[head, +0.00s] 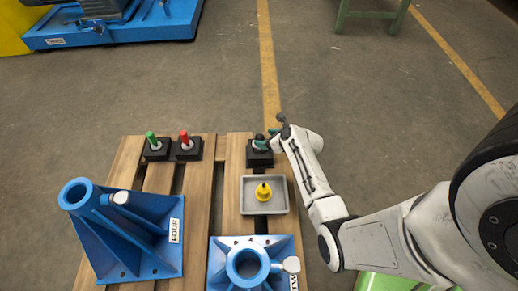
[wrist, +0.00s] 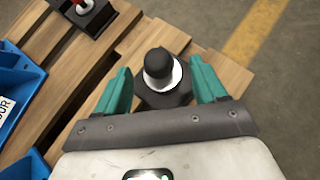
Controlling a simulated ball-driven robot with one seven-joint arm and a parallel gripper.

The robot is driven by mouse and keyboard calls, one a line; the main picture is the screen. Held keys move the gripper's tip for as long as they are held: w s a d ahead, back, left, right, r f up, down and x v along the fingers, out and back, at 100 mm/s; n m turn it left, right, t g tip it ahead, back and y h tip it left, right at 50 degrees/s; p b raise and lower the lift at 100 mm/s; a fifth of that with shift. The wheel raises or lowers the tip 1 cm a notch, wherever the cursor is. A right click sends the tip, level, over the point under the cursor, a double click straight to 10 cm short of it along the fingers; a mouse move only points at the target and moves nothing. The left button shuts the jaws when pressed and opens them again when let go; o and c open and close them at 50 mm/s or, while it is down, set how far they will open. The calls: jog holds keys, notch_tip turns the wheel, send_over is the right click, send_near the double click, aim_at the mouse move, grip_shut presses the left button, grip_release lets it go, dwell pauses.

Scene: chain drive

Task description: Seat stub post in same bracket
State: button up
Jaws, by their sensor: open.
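A black round-topped post (wrist: 158,64) with a white collar stands upright in a dark block (wrist: 165,98) in the wrist view. My gripper (wrist: 160,70) is open, its two teal fingers on either side of this post, with gaps visible at both sides. In the head view my gripper (head: 264,143) is over the dark block (head: 260,158) at the pallet's far right and partly hides the post. A blue bracket labelled FOUR (head: 135,235) stands at the left. A second blue bracket (head: 222,262), its label partly cut off, stands at the front. Each has an upright tube and a light knob.
A grey tray (head: 282,207) holding a yellow piece (head: 263,192) lies between the dark block and the front bracket. Green (head: 152,140) and red (head: 184,138) posts stand in dark blocks at the far left. The wooden pallet (head: 200,200) has open gaps between slats.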

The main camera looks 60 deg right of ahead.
aim_at(257, 137)
jog(key=shift+w+d+f, duration=0.1)
jog(key=shift+w+f, duration=0.35)
jog(key=shift+w, duration=0.1)
jog(key=b+x, duration=0.4)
jog(key=shift+w+f, duration=0.1)
jog(key=shift+f, duration=0.3)
jog(key=shift+w+f+b, duration=0.1)
jog(key=shift+w+b, duration=0.2)
jog(key=shift+b, duration=0.05)
grip_shut()
jog(key=shift+w+r, duration=0.1)
jog(key=shift+r, duration=0.15)
